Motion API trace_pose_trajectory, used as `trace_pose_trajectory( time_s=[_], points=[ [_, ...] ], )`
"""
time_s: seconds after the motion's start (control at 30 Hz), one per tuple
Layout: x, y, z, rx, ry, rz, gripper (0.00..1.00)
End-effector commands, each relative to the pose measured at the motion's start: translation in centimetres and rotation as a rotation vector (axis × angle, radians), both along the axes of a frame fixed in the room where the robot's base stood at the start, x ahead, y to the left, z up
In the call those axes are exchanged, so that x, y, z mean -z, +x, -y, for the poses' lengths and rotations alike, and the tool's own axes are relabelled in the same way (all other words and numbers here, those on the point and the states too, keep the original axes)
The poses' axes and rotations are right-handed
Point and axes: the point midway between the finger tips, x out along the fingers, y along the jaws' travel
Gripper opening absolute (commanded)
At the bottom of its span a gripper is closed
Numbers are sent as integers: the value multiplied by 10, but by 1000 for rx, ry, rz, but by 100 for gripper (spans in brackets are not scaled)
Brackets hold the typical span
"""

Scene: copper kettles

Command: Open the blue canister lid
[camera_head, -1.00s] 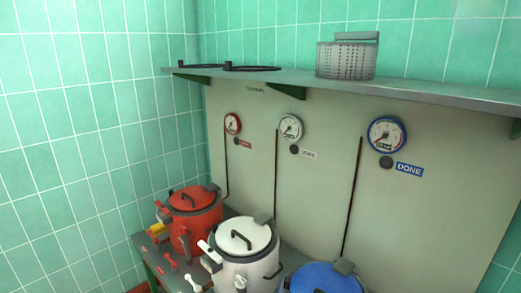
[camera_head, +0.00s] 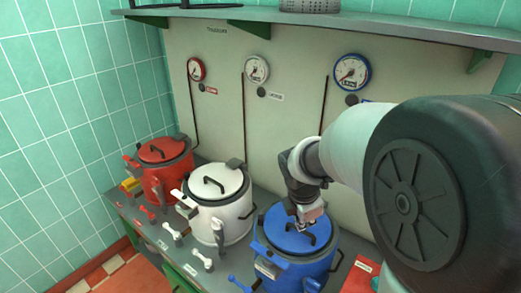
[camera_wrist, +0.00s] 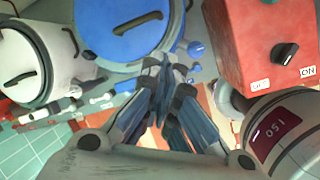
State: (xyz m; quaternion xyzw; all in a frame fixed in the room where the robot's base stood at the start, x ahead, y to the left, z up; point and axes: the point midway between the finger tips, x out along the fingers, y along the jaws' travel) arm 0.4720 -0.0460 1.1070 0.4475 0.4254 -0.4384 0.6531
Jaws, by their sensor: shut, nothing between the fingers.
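The blue canister (camera_head: 290,266) stands at the right end of the row in the head view, with its round blue lid (camera_head: 272,231) down on it. The lid has a dark bar handle, seen clearly in the wrist view (camera_wrist: 139,22). My gripper (camera_head: 304,226) is over the lid near the handle in the head view and covers part of it. In the wrist view my gripper (camera_wrist: 165,68) has its fingers together and empty, overlapping the lid's lower edge (camera_wrist: 118,45). I cannot tell whether the fingertips touch the lid.
The white canister (camera_head: 222,205) and red canister (camera_head: 165,172) stand to the left. Small levers line the bench front. A red box (camera_wrist: 262,35) with a dark knob is beside the blue canister. A gauge panel (camera_head: 300,110) rises behind, under a shelf (camera_head: 350,20).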

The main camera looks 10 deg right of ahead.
Motion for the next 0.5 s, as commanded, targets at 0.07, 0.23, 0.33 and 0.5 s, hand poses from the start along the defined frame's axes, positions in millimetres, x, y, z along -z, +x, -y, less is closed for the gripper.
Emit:
trace_pose_trajectory(
  time_s=[0.07, 0.23, 0.33, 0.5],
  points=[
    [32, 20, 2, -182, -56, -61, 0],
    [75, 46, 4, -460, -134, -136, 0],
    [86, 52, 4, -535, -153, -154, 0],
    [103, 56, 7, -560, -160, -162, 0]
  ],
)
